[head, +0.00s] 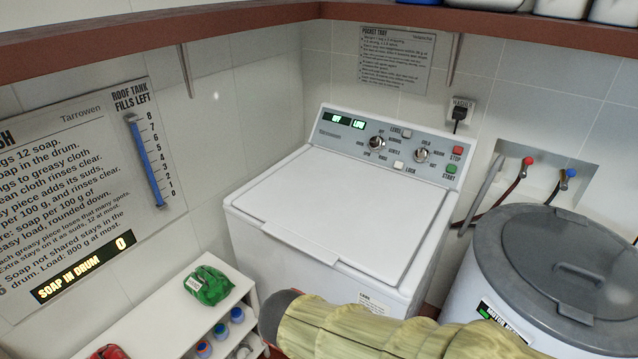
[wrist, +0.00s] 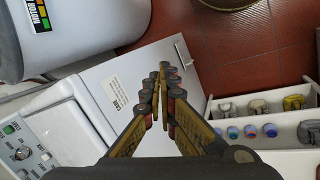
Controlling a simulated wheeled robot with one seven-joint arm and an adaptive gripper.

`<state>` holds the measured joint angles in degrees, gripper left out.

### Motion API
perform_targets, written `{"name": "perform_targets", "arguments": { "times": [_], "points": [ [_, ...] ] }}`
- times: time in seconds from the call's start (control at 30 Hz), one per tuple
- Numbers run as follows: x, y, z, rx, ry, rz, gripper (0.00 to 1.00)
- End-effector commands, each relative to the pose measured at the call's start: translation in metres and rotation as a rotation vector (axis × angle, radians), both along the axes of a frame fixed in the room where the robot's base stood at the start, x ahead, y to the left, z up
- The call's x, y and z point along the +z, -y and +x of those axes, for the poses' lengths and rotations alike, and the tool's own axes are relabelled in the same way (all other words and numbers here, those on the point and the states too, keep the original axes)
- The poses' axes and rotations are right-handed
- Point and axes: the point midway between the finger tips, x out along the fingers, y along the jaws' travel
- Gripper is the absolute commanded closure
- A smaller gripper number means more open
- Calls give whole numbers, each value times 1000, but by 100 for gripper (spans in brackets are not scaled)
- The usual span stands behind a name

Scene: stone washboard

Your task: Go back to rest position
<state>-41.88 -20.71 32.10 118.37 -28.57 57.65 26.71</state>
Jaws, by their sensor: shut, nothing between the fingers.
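My gripper (wrist: 163,72) is shut and empty in the wrist view, its two fingertips together. It points past the front of the white washing machine (wrist: 88,98) toward the red tiled floor (wrist: 220,55). In the head view, my arm in a pale yellow-green sleeve reaches in from the bottom right, in front of the washing machine (head: 330,215). Its dark rounded end is near the machine's lower front, and the fingers cannot be made out there. The machine's lid is closed, and its panel displays read OFF and LOW.
A low white shelf (head: 150,317) at lower left holds a green bag (head: 208,285), a red bag (head: 108,352) and several bottles. A white tub with a grey lid (head: 545,255) stands at right. A wooden shelf (head: 250,17) runs overhead. Red floor is open in the wrist view.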

Motion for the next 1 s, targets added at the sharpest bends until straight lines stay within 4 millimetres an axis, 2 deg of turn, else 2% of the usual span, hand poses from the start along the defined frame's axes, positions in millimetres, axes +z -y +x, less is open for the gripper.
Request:
{"name": "perform_targets", "arguments": {
  "times": [0.03,0.17,0.3,0.43,0.63,0.8,1.0],
  "points": [
    [19,13,-9,-5,-23,68,100],
    [54,34,-31,-14,-38,237,100],
    [92,56,-45,-94,36,394,100],
    [126,80,-53,-238,149,504,100],
    [172,123,-54,-378,312,541,100],
    [180,139,-55,-433,348,536,100],
    [180,142,-54,-442,350,534,100]
  ]
}}
